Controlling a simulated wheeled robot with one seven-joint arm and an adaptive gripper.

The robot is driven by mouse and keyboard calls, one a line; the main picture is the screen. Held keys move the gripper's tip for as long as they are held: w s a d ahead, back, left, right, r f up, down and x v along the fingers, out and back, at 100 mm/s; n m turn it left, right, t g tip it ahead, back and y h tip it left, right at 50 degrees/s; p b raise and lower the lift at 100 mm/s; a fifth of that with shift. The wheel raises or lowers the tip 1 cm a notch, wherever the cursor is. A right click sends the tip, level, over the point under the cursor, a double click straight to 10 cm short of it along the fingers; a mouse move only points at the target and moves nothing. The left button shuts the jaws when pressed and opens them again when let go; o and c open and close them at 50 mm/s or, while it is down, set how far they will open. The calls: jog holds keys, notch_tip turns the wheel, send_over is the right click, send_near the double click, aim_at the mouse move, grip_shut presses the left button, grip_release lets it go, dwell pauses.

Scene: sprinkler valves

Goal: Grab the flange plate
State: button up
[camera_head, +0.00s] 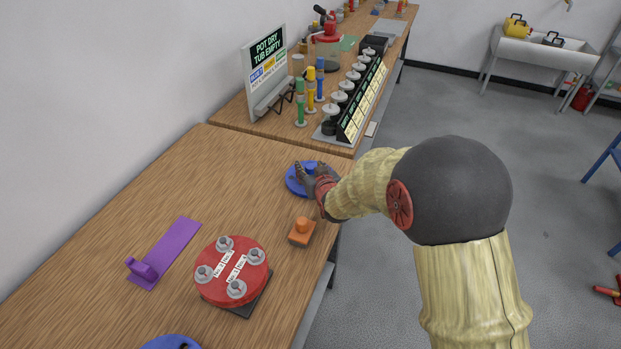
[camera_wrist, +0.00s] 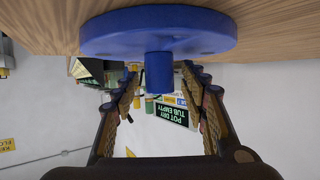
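A round blue plate with a short blue knob in its middle lies on the wooden bench (camera_head: 292,185); it also fills the top of the wrist view (camera_wrist: 115,38). It seems to be the flange plate. My gripper (camera_head: 312,172) is at this plate and partly covers it in the head view. In the wrist view my gripper (camera_wrist: 158,85) is open, with the knob (camera_wrist: 158,67) between its fingertips and a visible gap on each side. The fingers do not appear to grip the knob.
A red disc with several bolts and labels (camera_head: 232,270) sits nearer on the bench. An orange block (camera_head: 302,231) lies between it and the blue plate. A purple strip (camera_head: 166,252) lies at left. Coloured posts (camera_head: 310,95) and a labelled rack (camera_head: 361,98) stand beyond.

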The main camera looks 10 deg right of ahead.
jog(key=c, duration=1)
grip_shut()
jog(key=shift+w+r, duration=0.15)
jog(key=shift+r, duration=0.1)
